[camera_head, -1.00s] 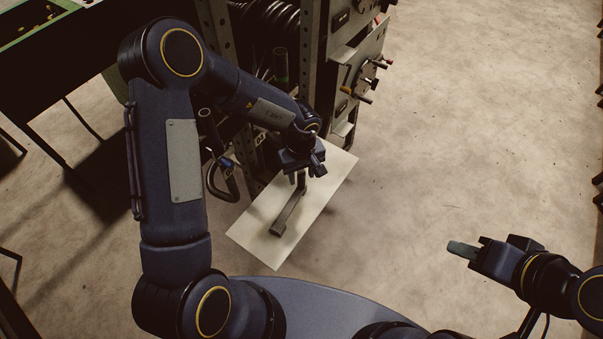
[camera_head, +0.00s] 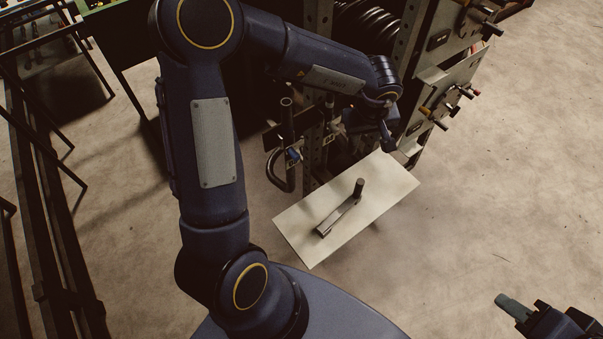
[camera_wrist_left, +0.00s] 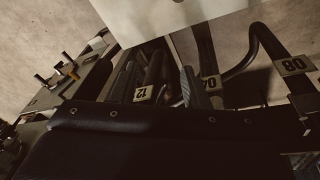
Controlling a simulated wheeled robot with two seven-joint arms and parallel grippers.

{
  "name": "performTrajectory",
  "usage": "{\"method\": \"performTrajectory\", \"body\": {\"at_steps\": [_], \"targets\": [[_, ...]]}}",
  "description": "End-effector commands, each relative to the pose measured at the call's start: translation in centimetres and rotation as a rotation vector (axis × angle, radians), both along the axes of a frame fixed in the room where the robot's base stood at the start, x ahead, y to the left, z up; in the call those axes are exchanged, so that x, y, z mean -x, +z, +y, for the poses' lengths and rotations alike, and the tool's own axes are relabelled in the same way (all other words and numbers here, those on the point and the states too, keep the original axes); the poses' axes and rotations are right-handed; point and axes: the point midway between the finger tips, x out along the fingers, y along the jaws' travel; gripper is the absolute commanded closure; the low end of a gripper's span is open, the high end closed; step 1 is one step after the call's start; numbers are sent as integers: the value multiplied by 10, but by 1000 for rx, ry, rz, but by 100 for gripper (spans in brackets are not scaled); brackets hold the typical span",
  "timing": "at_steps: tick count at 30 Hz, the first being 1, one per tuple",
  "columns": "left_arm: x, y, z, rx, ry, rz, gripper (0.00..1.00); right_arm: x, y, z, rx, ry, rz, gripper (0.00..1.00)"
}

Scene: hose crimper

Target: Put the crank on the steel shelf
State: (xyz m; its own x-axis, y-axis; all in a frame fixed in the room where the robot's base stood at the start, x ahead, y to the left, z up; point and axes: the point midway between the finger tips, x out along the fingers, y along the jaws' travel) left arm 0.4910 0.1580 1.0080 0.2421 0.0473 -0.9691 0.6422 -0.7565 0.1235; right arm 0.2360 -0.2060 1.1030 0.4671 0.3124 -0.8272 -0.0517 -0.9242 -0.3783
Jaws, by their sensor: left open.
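The crank (camera_head: 338,217) lies on the pale steel shelf (camera_head: 378,203), its upright handle at the end nearer the machine. My left gripper (camera_head: 388,142) is open and empty beyond the shelf's far edge, beside the machine frame, apart from the crank. My right gripper (camera_head: 512,308) is at the bottom right, partly cut off by the picture's edge, far from the crank. Its jaw state is unclear.
The hose machine (camera_head: 410,80) stands behind the shelf, with several levers (camera_head: 440,112) on its right side. Hoses with number tags (camera_wrist_left: 143,93) hang close to my left gripper. A dark bench frame is at the left. The floor (camera_head: 530,170) at the right is clear.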

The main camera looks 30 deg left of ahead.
Motion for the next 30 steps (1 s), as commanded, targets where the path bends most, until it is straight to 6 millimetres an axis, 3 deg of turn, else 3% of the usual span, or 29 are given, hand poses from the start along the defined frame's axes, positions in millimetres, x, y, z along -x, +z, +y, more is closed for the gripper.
{"method": "performTrajectory", "body": {"at_steps": [3, 5, 7, 9, 11, 14, 18, 21, 25, 30], "targets": [[-35, 71, 33, -16, 17, -399, 58, 0, 0, 0, 0, 0, 0, 65], [-41, 112, 40, 7, -18, -590, 58, 0, 0, 0, 0, 0, 0, 65], [-33, 156, 38, 55, -99, -770, 58, 0, 0, 0, 0, 0, 0, 65], [-10, 189, 30, 115, -215, -886, 58, 0, 0, 0, 0, 0, 0, 65], [20, 203, 20, 167, -324, -923, 58, 0, 0, 0, 0, 0, 0, 65], [83, 199, 8, 230, -494, -868, 58, 0, 0, 0, 0, 0, 0, 65], [170, 155, 13, 238, -610, -642, 58, 0, 0, 0, 0, 0, 0, 65], [215, 124, 28, 207, -613, -483, 58, 0, 0, 0, 0, 0, 0, 65], [248, 100, 43, 169, -586, -358, 58, 0, 0, 0, 0, 0, 0, 65], [257, 94, 48, 156, -576, -321, 58, 0, 0, 0, 0, 0, 0, 65]]}}
